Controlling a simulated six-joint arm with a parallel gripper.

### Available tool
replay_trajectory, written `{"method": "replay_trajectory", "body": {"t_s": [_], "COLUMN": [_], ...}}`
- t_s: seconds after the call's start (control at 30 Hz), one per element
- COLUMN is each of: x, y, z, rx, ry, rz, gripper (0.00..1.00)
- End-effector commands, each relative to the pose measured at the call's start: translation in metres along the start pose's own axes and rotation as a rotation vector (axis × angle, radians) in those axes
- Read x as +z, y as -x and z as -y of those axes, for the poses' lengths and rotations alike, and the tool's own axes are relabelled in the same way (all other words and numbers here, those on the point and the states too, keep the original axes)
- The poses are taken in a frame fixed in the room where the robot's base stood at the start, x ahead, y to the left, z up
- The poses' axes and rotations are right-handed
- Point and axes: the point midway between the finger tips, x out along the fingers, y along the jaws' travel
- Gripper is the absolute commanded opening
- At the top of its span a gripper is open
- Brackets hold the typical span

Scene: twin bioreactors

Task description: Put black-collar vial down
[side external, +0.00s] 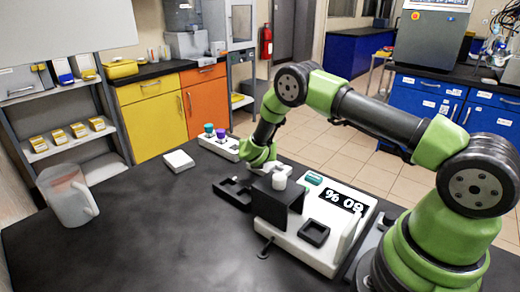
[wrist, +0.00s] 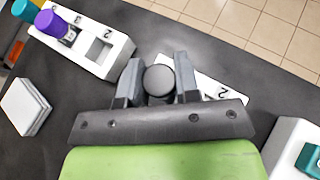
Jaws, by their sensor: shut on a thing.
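My gripper (wrist: 159,78) is shut on the black-collar vial (wrist: 160,81), seen from above in the wrist view as a round dark top between the two grey fingers. In the side view my gripper (side external: 259,165) is low over the far part of the bench; I cannot make out the vial there. Below and beside the fingers lies a white numbered block (wrist: 208,86), partly hidden by the gripper. I cannot tell whether the vial touches anything below.
A white rack (wrist: 120,48) left of my gripper holds a purple-capped vial (wrist: 58,26) and a teal-capped vial (wrist: 25,9), beside an empty square slot. A white pad (side external: 178,161), black tray (side external: 232,194), a white machine (side external: 310,255) and pitcher (side external: 66,198) stand around. The front bench is clear.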

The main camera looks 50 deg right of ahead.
Motion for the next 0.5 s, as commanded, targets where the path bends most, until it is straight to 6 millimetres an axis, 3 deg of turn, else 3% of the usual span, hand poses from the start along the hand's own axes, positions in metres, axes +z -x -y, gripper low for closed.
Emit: {"method": "replay_trajectory", "body": {"t_s": [0.2, 0.23, 0.3, 0.33, 0.5], "x": [-0.0023, -0.0023, -0.002, -0.002, -0.0018], "y": [-0.0012, -0.0012, -0.0011, -0.0011, -0.001], "z": [0.0001, 0.0001, 0.0001, 0.0001, 0.0001], "rx": [-0.001, 0.0, 0.0, 0.0, -0.001], "ry": [0.001, 0.001, 0.001, 0.001, 0.001], "rz": [0.0, 0.0, 0.0, 0.0, 0.0], "gripper": [0.04, 0.34, 0.5, 0.56, 0.56]}}
